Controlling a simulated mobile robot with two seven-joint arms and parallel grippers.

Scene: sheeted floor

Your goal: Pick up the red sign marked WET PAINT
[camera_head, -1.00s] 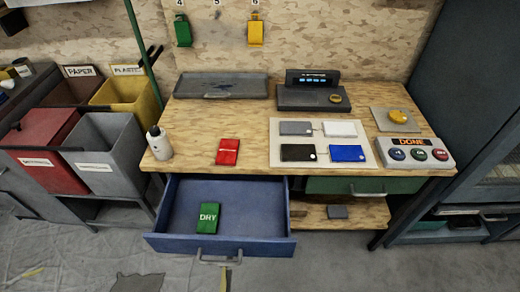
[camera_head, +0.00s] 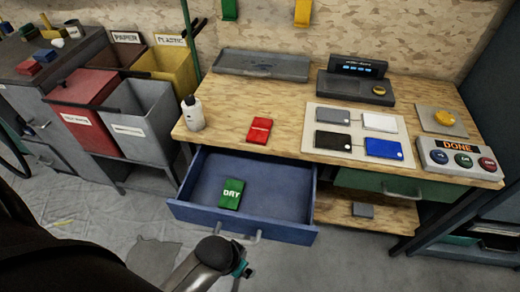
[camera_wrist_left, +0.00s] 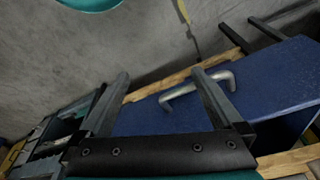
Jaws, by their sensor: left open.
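A small red sign (camera_head: 259,130) lies flat on the wooden bench top, behind the open blue drawer; its lettering is too small to read. A green sign marked DRY (camera_head: 231,193) lies inside the drawer. In the left wrist view, my left gripper (camera_wrist_left: 160,74) is open and empty, its fingers pointing toward the drawer front, with the drawer handle (camera_wrist_left: 196,87) showing between and beyond them. The red sign cannot be made out there. My left arm enters the head view at the bottom left, low in front of the drawer. My right gripper is not in view.
The blue drawer (camera_head: 240,226) juts out from the bench. A white bottle (camera_head: 192,114) stands left of the red sign. A pale board (camera_head: 354,131) with several cards lies to its right. A grey tray (camera_head: 262,64) is behind. Bins (camera_head: 137,115) stand left.

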